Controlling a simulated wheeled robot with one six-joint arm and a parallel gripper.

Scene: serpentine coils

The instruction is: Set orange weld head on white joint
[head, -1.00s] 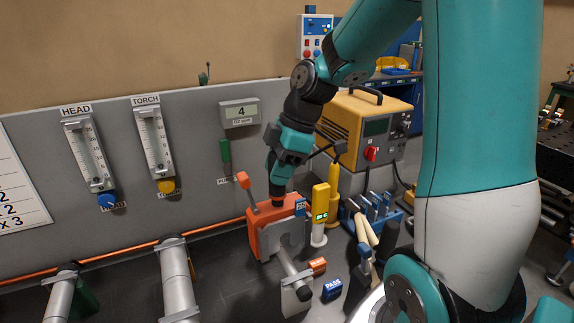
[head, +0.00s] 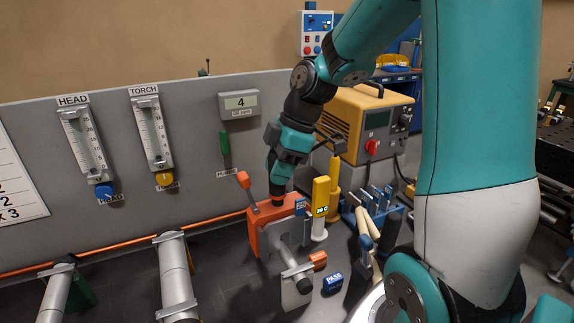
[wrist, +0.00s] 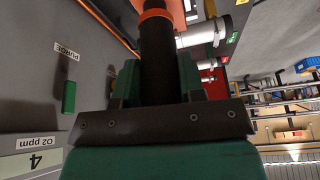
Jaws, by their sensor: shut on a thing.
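The orange weld head (head: 262,238) stands low on the bench side of the grey panel, with an orange lever sticking up at its left. Its top also shows in the wrist view (wrist: 153,14). My gripper (head: 279,188) is above it, shut on its dark upright handle (wrist: 157,50). A grey clamp plate and a short pipe (head: 291,263) with a dark end sit in front of the weld head. I cannot tell whether the head is around this pipe or behind it. I cannot make out which joint is marked white.
More grey pipes (head: 175,275) stand at the left. A yellow device (head: 321,196) and a blue tool rack (head: 378,205) are close on the right. A blue PASS block (head: 332,284) lies in front. A copper line (head: 120,247) runs along the panel's foot.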

